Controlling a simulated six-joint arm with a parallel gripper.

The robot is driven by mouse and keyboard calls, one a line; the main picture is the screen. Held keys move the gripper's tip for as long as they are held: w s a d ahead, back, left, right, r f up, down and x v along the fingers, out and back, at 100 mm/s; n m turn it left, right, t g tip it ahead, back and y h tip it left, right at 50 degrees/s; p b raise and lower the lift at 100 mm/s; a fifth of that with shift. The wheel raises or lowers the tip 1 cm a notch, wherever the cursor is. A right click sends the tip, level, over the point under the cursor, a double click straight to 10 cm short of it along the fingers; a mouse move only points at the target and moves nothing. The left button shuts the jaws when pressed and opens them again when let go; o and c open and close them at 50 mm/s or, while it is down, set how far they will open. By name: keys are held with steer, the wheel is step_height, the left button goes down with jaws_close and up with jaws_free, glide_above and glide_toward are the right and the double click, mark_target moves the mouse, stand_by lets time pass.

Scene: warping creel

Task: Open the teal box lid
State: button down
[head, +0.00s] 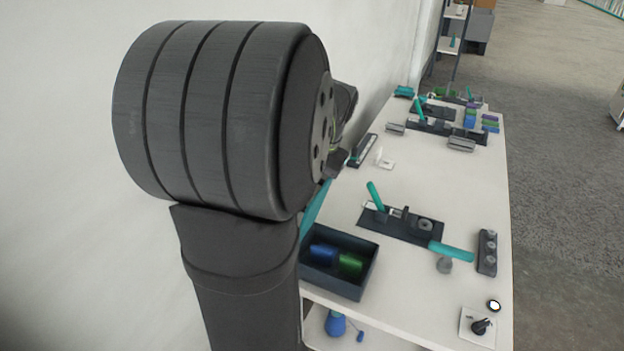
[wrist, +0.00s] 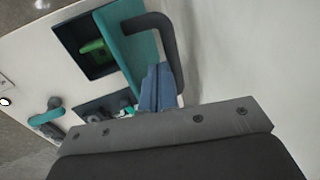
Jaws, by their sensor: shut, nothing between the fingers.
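The dark box (head: 342,281) stands at the near left of the table, with a blue spool (head: 323,253) and a green spool (head: 350,264) inside. Its teal lid (head: 313,207) stands raised and tilted at the box's left side, partly hidden by my arm. In the wrist view the lid (wrist: 128,48) is beside the open box (wrist: 88,62), and a dark bar handle (wrist: 166,30) sticks out from the lid. My gripper (wrist: 158,85) is shut and empty, beside the lid and close to the handle's lower end; I cannot tell whether it touches either.
A dark fixture plate (head: 395,228) with a teal lever lies behind the box. A teal-handled tool (head: 452,251), a dark block with knobs (head: 487,252) and a switch plate (head: 477,327) are to the right. The white wall is close on the left.

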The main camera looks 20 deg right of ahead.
steer(key=w+a+g+h, duration=0.1)
steer(key=w+a, duration=0.3)
steer(key=shift+w+a+g+h, duration=0.2)
steer(key=shift+g+h, duration=0.1)
steer(key=shift+h, duration=0.1)
step_height(320, 180, up, 10)
stand_by(0.7)
steer(key=shift+w+a, duration=0.1)
